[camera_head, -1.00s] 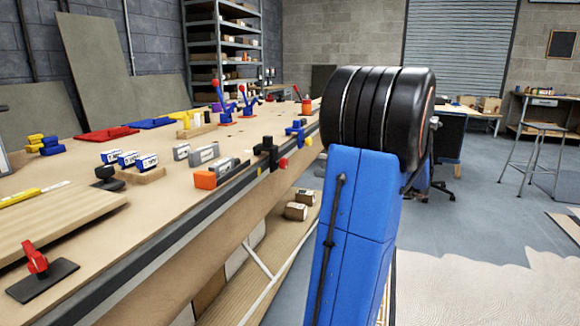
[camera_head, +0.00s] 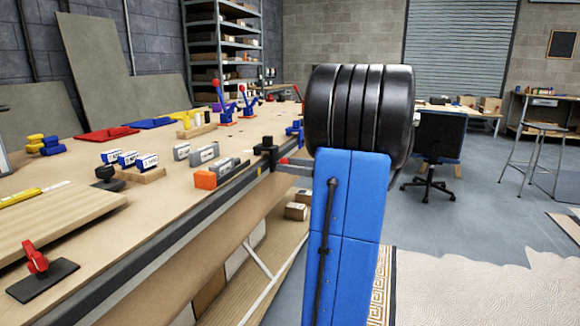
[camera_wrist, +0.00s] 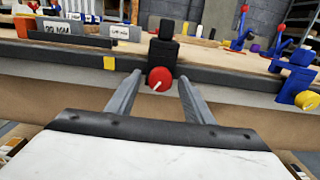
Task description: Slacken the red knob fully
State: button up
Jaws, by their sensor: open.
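The red knob (camera_wrist: 159,78) is on the front of a black clamp (camera_wrist: 163,48) at the bench edge. In the wrist view it appears between the fingertips of my gripper (camera_wrist: 159,83). The fingers are open on either side; I see no clear contact. In the head view the black clamp (camera_head: 265,152) stands at the bench edge. A finger of my gripper (camera_head: 294,169) reaches toward it from the right, and only a bit of red shows there. My arm hides much around it.
A blue clamp with a yellow knob (camera_wrist: 305,99) is to the right along the edge. A grey block (camera_head: 205,153) and an orange block (camera_head: 205,180) lie left of the black clamp. The bench edge (camera_head: 160,242) runs below. Open floor lies to the right.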

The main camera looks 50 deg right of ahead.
jog(key=c, duration=1)
jog(key=shift+n, duration=0.3)
jog(key=n, duration=2.3)
jog(key=shift+n, duration=0.3)
